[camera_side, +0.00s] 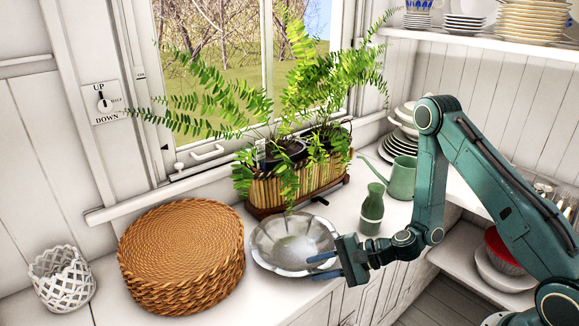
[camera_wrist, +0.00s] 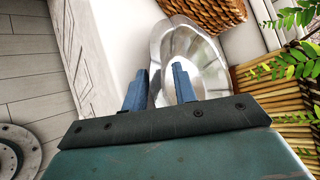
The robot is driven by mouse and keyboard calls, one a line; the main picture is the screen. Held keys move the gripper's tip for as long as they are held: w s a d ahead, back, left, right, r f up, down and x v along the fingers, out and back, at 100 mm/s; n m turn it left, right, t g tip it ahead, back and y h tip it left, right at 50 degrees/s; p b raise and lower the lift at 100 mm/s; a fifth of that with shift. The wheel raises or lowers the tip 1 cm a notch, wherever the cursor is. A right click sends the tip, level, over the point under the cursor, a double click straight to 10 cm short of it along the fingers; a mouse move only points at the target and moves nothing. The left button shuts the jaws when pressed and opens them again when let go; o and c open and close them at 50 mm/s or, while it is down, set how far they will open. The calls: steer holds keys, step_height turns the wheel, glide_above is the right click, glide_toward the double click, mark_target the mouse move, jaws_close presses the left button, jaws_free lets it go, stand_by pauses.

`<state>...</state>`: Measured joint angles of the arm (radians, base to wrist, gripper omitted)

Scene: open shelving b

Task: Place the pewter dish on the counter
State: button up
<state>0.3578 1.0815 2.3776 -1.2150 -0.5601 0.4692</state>
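The pewter dish (camera_side: 289,240) is a shallow, shiny silver dish with a scalloped rim. It sits on the white counter (camera_side: 345,206), near its front edge, between the woven mats and the green bottle. It also shows in the wrist view (camera_wrist: 205,62). My gripper (camera_side: 322,266) is at the dish's near right rim. In the wrist view its two blue fingers (camera_wrist: 159,70) stand apart, the right one in front of the dish and the left one outside its rim. I cannot tell whether either finger touches the rim.
A stack of round woven mats (camera_side: 180,255) and a white lattice pot (camera_side: 62,279) stand left. A planter with ferns (camera_side: 300,186) is behind the dish. Shelves with dishes are further right.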

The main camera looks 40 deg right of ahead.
steer(key=shift+v, duration=2.85)
steer(key=s+a+r+n+g+h, duration=0.25)
steer(key=s+r+n+g, duration=0.3)
steer(key=r+n, duration=0.7)
steer(key=s+d+r+n+t+h, duration=0.1)
steer(key=s+d+r+h, duration=0.2)
steer(key=s+r, duration=0.4)
steer(key=s+d+r+n+h, duration=0.2)
steer(key=s+d+r+h, duration=0.1)
steer(key=s+r, duration=0.4)
steer(key=shift+s+d+r+t, duration=0.2)
steer(key=shift+s+d+t, duration=0.05)
steer(key=shift+d+t, duration=0.1)
